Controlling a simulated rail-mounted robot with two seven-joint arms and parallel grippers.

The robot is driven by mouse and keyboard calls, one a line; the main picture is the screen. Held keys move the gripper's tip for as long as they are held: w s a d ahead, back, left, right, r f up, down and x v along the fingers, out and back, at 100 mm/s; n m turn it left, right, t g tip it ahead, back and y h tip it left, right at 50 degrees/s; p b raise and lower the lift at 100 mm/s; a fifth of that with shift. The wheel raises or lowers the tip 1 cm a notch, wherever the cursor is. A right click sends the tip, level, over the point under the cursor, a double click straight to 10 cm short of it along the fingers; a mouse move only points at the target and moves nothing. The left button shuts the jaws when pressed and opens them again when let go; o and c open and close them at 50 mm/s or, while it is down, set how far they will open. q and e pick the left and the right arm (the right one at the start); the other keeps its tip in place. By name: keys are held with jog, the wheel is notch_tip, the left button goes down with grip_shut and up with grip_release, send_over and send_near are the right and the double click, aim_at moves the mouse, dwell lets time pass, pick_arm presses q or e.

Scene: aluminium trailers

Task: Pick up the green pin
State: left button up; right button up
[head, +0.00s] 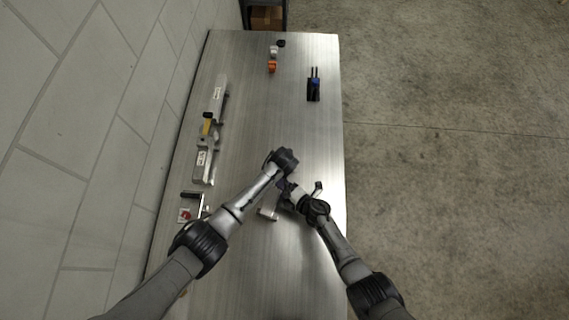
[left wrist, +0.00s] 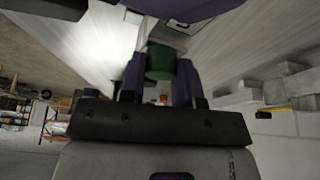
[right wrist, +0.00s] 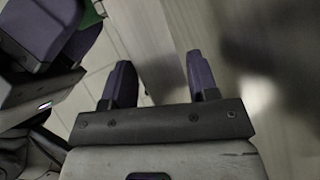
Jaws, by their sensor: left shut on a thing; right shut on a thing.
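The green pin (left wrist: 160,62) sits between the purple fingers of my left gripper (left wrist: 158,78), which is shut on it. A sliver of green also shows at the upper left of the right wrist view (right wrist: 91,15), by the left gripper's fingers. In the head view my left gripper (head: 284,184) and right gripper (head: 291,194) meet close together over the table's middle, and the pin is hidden there. My right gripper's fingers (right wrist: 160,80) stand apart, with a grey metal surface (right wrist: 152,45) between them; its outline is unclear.
A small metal piece (head: 268,213) lies beside the grippers on the metal table (head: 255,130). Labelled aluminium parts (head: 219,95) line the left edge, with a metal frame (head: 194,203) nearer. A dark box with prongs (head: 313,90) and an orange item (head: 272,67) stand farther back.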

jog(key=shift+s+d+f, duration=0.15)
jog(key=shift+s+f, duration=0.05)
jog(key=shift+f, duration=0.15)
pick_arm(q)
notch_tip(320, 180, up, 10)
dwell(0.4)
pick_arm(e)
jog(key=o, duration=1.4)
jog(key=shift+r, duration=0.1)
pick_arm(q)
jog(key=shift+s, duration=0.1)
pick_arm(e)
jog(key=shift+d, duration=0.15)
jog(key=shift+s+d, duration=0.1)
jog(key=shift+s+d+r, duration=0.2)
jog(key=shift+d, duration=0.1)
jog(key=v, duration=1)
jog(key=shift+s+d+r, duration=0.15)
jog(key=shift+s+r, duration=0.1)
jog(key=shift+r, duration=0.1)
